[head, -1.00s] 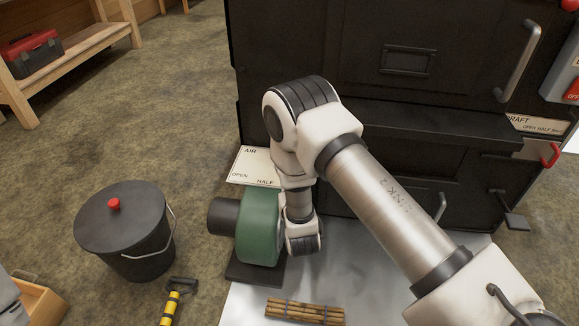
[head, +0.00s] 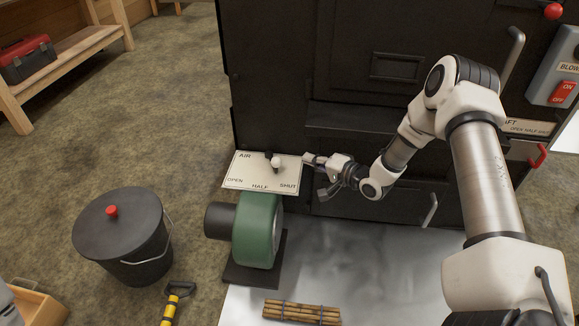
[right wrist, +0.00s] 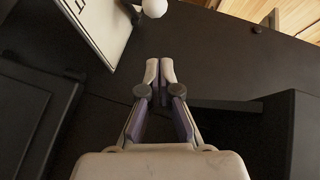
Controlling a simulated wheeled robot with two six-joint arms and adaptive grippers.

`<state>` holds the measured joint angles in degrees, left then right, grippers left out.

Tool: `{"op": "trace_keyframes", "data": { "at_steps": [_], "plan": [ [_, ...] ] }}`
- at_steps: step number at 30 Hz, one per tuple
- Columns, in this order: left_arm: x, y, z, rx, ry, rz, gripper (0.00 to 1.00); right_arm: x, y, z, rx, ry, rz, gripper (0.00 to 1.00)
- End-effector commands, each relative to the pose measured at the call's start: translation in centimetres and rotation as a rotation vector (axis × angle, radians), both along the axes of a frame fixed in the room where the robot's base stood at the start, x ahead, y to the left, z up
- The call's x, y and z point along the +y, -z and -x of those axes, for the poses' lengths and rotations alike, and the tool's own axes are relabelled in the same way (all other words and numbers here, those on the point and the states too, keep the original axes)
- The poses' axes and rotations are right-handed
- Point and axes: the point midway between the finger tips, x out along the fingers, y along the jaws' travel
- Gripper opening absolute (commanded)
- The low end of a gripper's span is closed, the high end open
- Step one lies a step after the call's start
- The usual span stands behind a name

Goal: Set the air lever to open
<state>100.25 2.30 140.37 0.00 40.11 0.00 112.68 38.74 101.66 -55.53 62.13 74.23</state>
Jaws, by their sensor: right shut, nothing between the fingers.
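The white AIR plate (head: 240,171) is on the black front above the green blower, marked OPEN at left, HALF in the middle and SHUT at right. The air lever (head: 276,163) has a white knob and a dark pivot near the plate's upper middle. Its exact setting is hard to tell. My right gripper (head: 308,159) is at the plate's right edge, right of the knob and apart from it. In the right wrist view its fingers (right wrist: 160,70) are shut and empty, with the white knob (right wrist: 154,7) beyond the tips at the top edge. My left gripper is not in view.
A green blower (head: 258,232) stands below the plate. A black lidded bucket (head: 122,240) is at left. A stick bundle (head: 301,311) lies at the bottom. A red draft handle (head: 538,156) and switch box (head: 562,80) are at right. The black front has ledges and door handles.

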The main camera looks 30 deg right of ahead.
Motion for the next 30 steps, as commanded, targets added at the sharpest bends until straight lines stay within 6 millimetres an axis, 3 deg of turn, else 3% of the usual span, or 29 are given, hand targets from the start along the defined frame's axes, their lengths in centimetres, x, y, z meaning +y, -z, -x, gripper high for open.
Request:
{"op": "trace_keyframes", "data": {
  "at_steps": [1, 4, 9, 30],
  "plan": [
    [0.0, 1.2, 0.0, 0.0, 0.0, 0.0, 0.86, 0.5, 0.9, -1.1, -0.003, -0.003, 0.004, 0.0],
    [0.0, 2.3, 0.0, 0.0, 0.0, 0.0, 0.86, 1.2, 1.3, -3.1, -0.002, -0.003, 0.003, 0.0],
    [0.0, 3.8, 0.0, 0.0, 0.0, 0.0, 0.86, 3.6, 2.0, -4.1, -0.001, -0.002, 0.0, 0.0],
    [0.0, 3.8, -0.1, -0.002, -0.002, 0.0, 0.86, 4.6, 1.9, -4.4, 0.001, 0.029, 0.001, 0.0]
  ]
}}
